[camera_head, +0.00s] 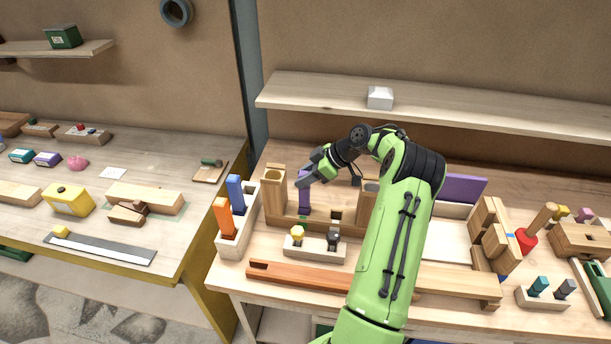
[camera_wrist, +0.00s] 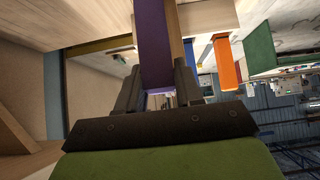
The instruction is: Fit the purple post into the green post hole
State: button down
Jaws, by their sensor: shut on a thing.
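My gripper (camera_head: 306,180) is shut on the purple post (camera_head: 304,197), which hangs upright below it over a long wooden base (camera_head: 320,225). A small green patch (camera_head: 304,214), perhaps the green post hole, shows right at the post's lower end. I cannot tell whether the post is above the hole or partly in it. In the wrist view the purple post (camera_wrist: 153,45) runs between the two dark fingers (camera_wrist: 158,90); the hole is not visible there.
A tall wooden block (camera_head: 274,192) stands left of the post. A pale holder (camera_head: 233,244) with orange (camera_head: 224,218) and blue (camera_head: 236,192) posts is farther left. A small block with yellow and dark pegs (camera_head: 314,247) and a reddish bar (camera_head: 300,275) lie in front. A shelf (camera_head: 440,108) is behind.

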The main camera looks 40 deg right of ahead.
jog(key=shift+f, duration=0.4)
jog(key=c, duration=0.7)
grip_release()
jog(key=shift+o, duration=0.2)
jog(key=shift+r, duration=0.1)
jog(key=p+v, duration=0.2)
jog(key=v, duration=1.3)
jog(key=shift+s+d+r+p, duration=0.2)
jog(key=shift+s+d+p, duration=0.05)
jog(key=shift+p, duration=0.1)
